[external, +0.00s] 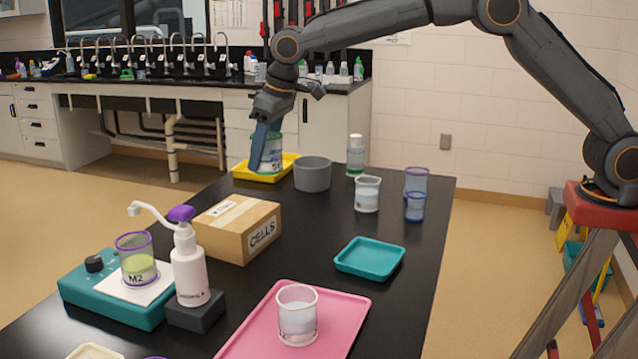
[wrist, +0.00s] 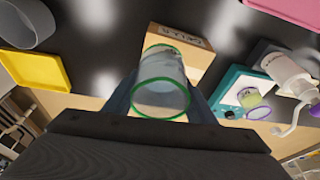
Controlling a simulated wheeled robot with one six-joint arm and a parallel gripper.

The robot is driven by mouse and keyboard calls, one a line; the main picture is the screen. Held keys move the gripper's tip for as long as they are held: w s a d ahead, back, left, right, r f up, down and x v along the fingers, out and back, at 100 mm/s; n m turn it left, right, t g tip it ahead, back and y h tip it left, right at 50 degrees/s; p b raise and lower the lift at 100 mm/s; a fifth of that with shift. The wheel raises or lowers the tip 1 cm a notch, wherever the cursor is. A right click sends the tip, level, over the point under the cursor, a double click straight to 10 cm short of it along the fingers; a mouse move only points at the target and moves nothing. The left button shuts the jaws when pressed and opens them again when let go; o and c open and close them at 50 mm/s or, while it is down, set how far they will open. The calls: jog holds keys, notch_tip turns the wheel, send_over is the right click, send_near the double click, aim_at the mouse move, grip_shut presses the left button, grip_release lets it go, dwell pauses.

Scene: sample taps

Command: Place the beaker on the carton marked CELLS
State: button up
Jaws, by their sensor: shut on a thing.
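The beaker is clear with a green rim (external: 274,158); it also shows in the wrist view (wrist: 163,72). My gripper (external: 264,150) is shut on it, with one finger on each side in the wrist view (wrist: 161,98). In the external view the beaker overlaps the yellow tray, but the wrist view shows that tray bare and off to the left, so the beaker is held in the air. The brown carton (external: 222,232) has CELLS on its end face and a pale strip on top. In the wrist view the carton (wrist: 193,66) lies beyond the beaker, partly hidden by it.
The yellow tray (external: 242,174) and a grey bowl (external: 312,175) stand behind the carton. A pump bottle (external: 189,265) and a teal device (external: 110,297) holding a purple-rimmed beaker (external: 138,262) stand at front left. A pink tray (external: 340,312) and teal tray (external: 370,258) lie to the right.

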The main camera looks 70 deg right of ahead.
jog(key=shift+w+a+r, duration=0.15)
jog(key=shift+w+a, duration=0.1)
jog(key=shift+a, duration=0.1)
jog(key=shift+w+a+f, duration=0.1)
jog(key=shift+f, duration=0.1)
jog(key=p, duration=0.3)
send_near(256, 209)
jog(key=shift+x, duration=2.55)
jog(key=shift+f, duration=0.15)
jog(key=o, duration=1.1)
